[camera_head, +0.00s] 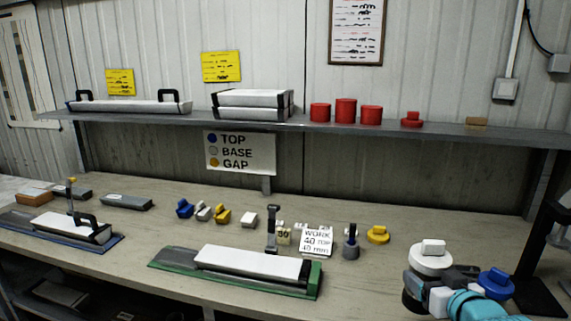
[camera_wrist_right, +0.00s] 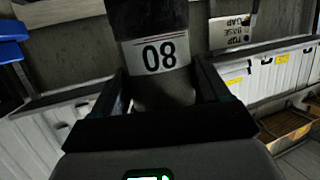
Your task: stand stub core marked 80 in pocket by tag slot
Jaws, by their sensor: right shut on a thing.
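My right gripper (camera_head: 438,283) is at the lower right of the head view, near the bench's right end. It is shut on a dark, round stub core (camera_wrist_right: 150,22) whose white label reads 80, upside down in the wrist view. In the head view, the white lidded top by the jaws (camera_head: 430,258) hides most of the core. A green tray (camera_head: 170,257) with a long white-topped liner stands at the front middle; a blue tray (camera_head: 22,222) with another is at the left. I cannot make out the pocket or tag slot. My left gripper is not in view.
A blue knobbed cap (camera_head: 496,281) is just right of my right gripper. A yellow cap (camera_head: 378,235), a grey upright piece (camera_head: 350,247) and a WORK card (camera_head: 316,241) stand behind the green tray. A shelf (camera_head: 450,131) runs above the bench. A dark stand (camera_head: 541,270) is at far right.

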